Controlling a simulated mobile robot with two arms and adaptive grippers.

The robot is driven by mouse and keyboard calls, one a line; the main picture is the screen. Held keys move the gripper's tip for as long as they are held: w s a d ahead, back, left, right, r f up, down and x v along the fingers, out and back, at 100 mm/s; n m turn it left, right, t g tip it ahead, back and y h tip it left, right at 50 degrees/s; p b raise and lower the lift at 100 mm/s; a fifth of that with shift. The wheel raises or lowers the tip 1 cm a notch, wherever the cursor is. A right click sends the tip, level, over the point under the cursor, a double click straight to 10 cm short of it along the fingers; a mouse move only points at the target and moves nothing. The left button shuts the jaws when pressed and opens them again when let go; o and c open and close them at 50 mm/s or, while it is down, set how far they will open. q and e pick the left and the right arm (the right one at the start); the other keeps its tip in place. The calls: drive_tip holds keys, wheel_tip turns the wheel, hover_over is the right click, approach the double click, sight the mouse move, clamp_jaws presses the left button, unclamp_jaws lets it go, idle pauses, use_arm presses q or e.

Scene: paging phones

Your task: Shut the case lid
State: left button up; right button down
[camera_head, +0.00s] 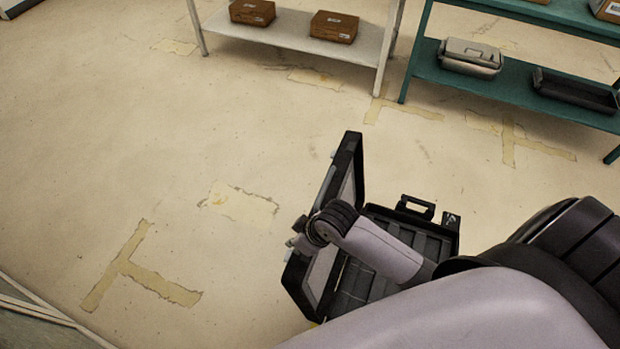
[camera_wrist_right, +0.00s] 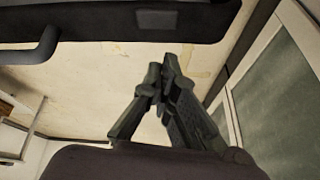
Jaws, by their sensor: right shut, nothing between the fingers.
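The black case stands open on the floor, low in the head view. Its lid (camera_head: 349,158) is raised on the left side, close to upright. Its base (camera_head: 357,288) lies to the right and shows dark compartments inside. A handle (camera_head: 415,207) is on the base's far right side. My right arm reaches over the base from the right and hides part of it and of the lid. My right gripper (camera_head: 297,243) is shut and empty at the lid's middle; I cannot tell whether it touches. The shut fingers also show in the wrist view (camera_wrist_right: 163,75). My left gripper is out of view.
A white shelf table (camera_head: 285,30) with brown boxes stands at the back. A teal shelf (camera_head: 520,85) with a grey case (camera_head: 470,57) and a dark tray (camera_head: 575,90) stands back right. The floor left of the lid is clear, with worn tape marks.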

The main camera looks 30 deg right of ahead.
drive_tip(key=w+d+r+n, duration=0.1)
drive_tip(key=w+d+r, duration=0.45)
drive_tip(key=w, duration=0.25)
drive_tip(key=w+d+r+n, duration=0.2)
drive_tip(key=w+d+r, duration=0.2)
drive_tip(key=w+d, duration=0.3)
drive_tip(key=x, duration=1)
drive_tip(key=shift+g, duration=0.4)
drive_tip(key=s+d+p, duration=0.2)
drive_tip(key=s, duration=0.1)
drive_tip(key=shift+s+d+f, duration=0.2)
drive_tip(key=shift+d+f, duration=0.05)
drive_tip(key=shift+d, duration=0.05)
